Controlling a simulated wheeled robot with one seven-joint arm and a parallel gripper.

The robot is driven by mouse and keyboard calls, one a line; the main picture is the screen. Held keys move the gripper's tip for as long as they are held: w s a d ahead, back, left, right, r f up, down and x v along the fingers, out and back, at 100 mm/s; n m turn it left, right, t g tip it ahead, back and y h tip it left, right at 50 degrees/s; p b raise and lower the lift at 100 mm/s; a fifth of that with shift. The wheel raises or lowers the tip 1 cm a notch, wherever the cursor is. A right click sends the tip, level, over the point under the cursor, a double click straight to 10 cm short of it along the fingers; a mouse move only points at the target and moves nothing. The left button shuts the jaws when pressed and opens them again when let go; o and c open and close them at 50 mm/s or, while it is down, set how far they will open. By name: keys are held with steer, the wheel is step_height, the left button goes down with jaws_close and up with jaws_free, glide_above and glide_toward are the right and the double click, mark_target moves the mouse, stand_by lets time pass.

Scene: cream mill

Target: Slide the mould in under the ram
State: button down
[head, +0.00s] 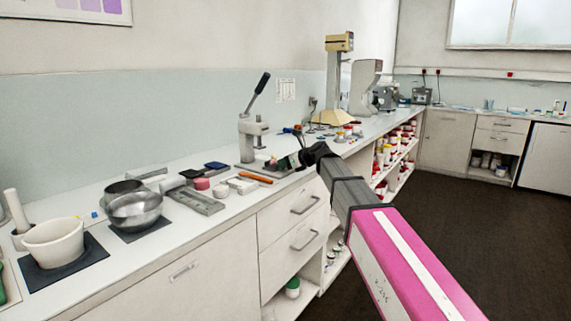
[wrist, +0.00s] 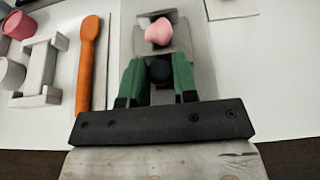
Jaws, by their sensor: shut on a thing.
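The hand press with its ram (head: 252,138) stands on the bench in the head view, its long black-gripped lever raised. My gripper (head: 283,162) is at the right front of the press base. In the wrist view my gripper's green fingers (wrist: 157,68) are shut on a dark round knob at the near end of the grey mould (wrist: 148,44). A pink lump (wrist: 158,31) sits on the mould. The mould lies over a grey plate, seemingly the press base (wrist: 198,42). A dark part shows beyond the lump; I cannot tell whether it is the ram.
An orange-handled tool (wrist: 87,62) lies left of the mould, with white blocks (wrist: 42,72) farther left. A steel bowl (head: 134,210) and a mortar (head: 54,242) stand on the near bench. Small tools lie behind the press. The floor right of the bench is clear.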

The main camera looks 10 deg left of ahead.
steer(key=w+a, duration=0.1)
steer(key=a, duration=0.1)
steer(key=w+a, duration=0.1)
steer(key=a, duration=0.2)
steer(key=w+a, duration=0.1)
steer(key=a, duration=0.1)
steer(key=shift+a, duration=0.15)
steer(key=c, duration=1)
jaws_free()
steer(key=shift+o, duration=0.2)
steer(key=v, duration=1)
steer(key=shift+d+r, duration=0.25)
